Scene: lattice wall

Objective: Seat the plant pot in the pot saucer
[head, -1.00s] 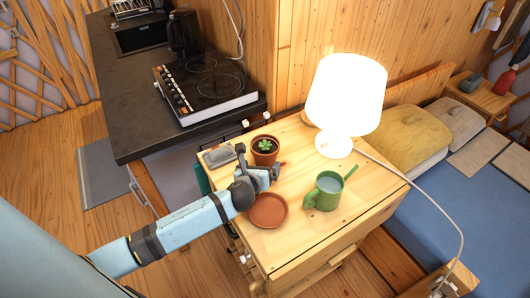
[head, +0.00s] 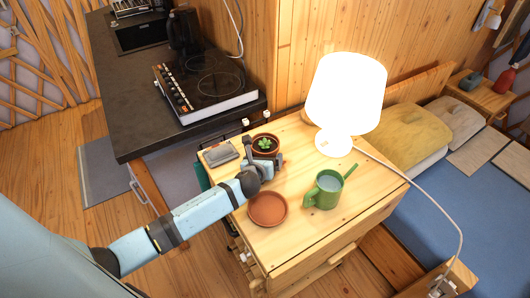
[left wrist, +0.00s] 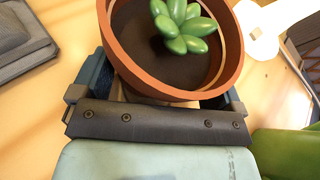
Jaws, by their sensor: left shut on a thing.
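The plant pot (head: 276,150) is terracotta brown with a small green succulent and dark soil. My left gripper (head: 264,156) is shut on the pot, with one finger on each side. In the left wrist view the pot (left wrist: 122,55) fills the upper middle, between the fingers of the gripper (left wrist: 155,98), and its lower part is hidden. I cannot tell whether its base touches the table. The pot saucer (head: 267,209), a shallow round terracotta dish, lies empty on the wooden table, nearer the front than the pot. My right gripper is not in view.
A green watering can (head: 326,190) stands right of the saucer. A lit white lamp (head: 345,95) stands behind it. A grey box-like object (head: 220,154) lies left of the pot. The wooden tabletop (head: 300,232) is bare around the saucer's right and front.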

